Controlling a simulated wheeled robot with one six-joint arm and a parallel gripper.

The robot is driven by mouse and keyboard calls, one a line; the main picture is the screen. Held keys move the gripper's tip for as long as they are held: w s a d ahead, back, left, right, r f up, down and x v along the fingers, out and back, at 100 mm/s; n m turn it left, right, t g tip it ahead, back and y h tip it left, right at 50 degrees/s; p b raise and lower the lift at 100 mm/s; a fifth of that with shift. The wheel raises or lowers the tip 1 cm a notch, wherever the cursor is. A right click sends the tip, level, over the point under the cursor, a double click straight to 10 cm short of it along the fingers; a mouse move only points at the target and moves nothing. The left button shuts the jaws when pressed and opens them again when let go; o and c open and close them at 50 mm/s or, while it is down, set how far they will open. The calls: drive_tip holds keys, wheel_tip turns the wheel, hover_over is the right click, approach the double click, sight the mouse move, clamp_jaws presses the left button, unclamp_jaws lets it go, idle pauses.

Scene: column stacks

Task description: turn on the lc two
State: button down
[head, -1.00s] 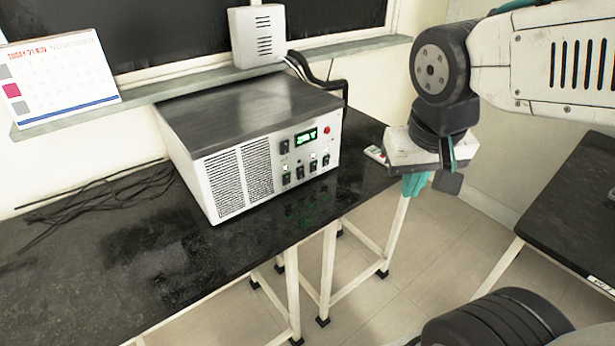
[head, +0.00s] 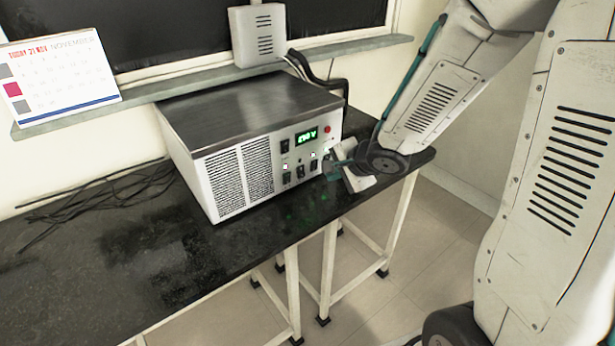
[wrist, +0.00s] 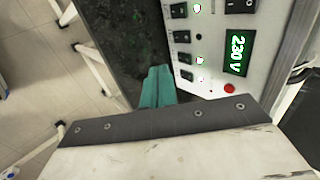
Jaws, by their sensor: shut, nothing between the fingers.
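The metal power unit (head: 240,180) stands on the black bench, its front panel facing right. The panel carries a row of small black switches (head: 300,171) with indicator lamps, a green display (head: 306,136) and a red button (head: 327,129). One lamp (wrist: 199,37) is dark; the others look lit. I cannot read which switch is LC two. My gripper (wrist: 158,88) is shut and empty, its teal fingertips just in front of the panel's lower switches; contact is unclear.
The black bench (head: 110,255) is clear in front of the unit. Loose black cables (head: 100,195) lie at left. A white wall box (head: 258,36) with a cable is behind the unit, and a calendar (head: 60,80) stands on the sill.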

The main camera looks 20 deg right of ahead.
sight(301, 172)
drive_tip(key=x, duration=0.9)
drive_tip(key=shift+w+f, duration=0.1)
drive_tip(key=w, duration=0.2)
drive_tip(key=w+a, duration=0.1)
drive_tip(key=shift+w+f, duration=0.1)
drive_tip(key=shift+f, duration=0.3)
drive_tip(key=shift+w+a, duration=0.2)
drive_tip(key=shift+w, duration=0.3)
drive_tip(key=shift+w+f, duration=0.1)
drive_tip(key=shift+w, duration=0.1)
